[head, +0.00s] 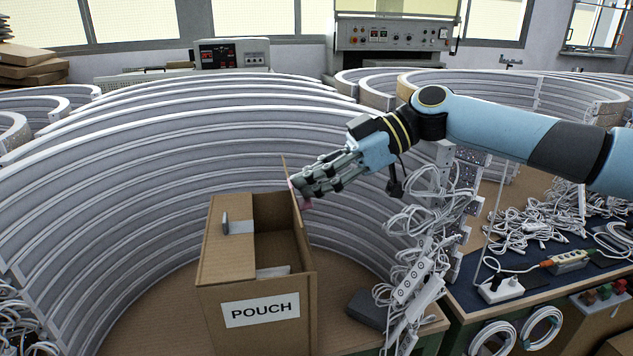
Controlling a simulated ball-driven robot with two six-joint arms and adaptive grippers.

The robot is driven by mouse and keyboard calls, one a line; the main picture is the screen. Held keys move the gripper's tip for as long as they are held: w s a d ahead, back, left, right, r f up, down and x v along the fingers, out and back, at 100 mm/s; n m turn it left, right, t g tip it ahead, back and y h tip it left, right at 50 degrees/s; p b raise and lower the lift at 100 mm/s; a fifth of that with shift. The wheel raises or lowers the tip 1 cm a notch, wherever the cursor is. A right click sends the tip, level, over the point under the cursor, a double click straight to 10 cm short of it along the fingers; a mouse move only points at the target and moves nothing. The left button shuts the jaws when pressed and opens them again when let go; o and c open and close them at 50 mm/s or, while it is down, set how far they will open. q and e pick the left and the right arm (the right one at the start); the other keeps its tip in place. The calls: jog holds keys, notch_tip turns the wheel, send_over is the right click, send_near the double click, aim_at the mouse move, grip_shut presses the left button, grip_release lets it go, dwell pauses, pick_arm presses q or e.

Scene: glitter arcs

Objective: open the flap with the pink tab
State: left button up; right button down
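A cardboard box (212,285) labelled POUCH stands on the brown work surface. Its left top flap (230,245) lies flat and bears a small grey tab (225,223). The right flap (291,190) stands raised, seen nearly edge-on, leaving the right part of the top open. A bit of the pink tab (305,204) shows beside this flap, just under my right gripper (299,188). The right gripper's fingertips are at the flap's outer side. The fingers overlap, so I cannot tell whether they grip the tab. My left gripper is out of view.
Tall white curved strips (150,150) arc closely behind and left of the box. To its right are a dark block (368,308), a power strip (412,282) and tangled white cables (425,225). Something pale (272,271) shows inside the box.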

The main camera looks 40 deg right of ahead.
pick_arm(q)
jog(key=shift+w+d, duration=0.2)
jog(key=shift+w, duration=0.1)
pick_arm(e)
notch_tip(320, 180, up, 10)
jog(key=shift+s, duration=0.15)
jog(key=shift+d, duration=0.1)
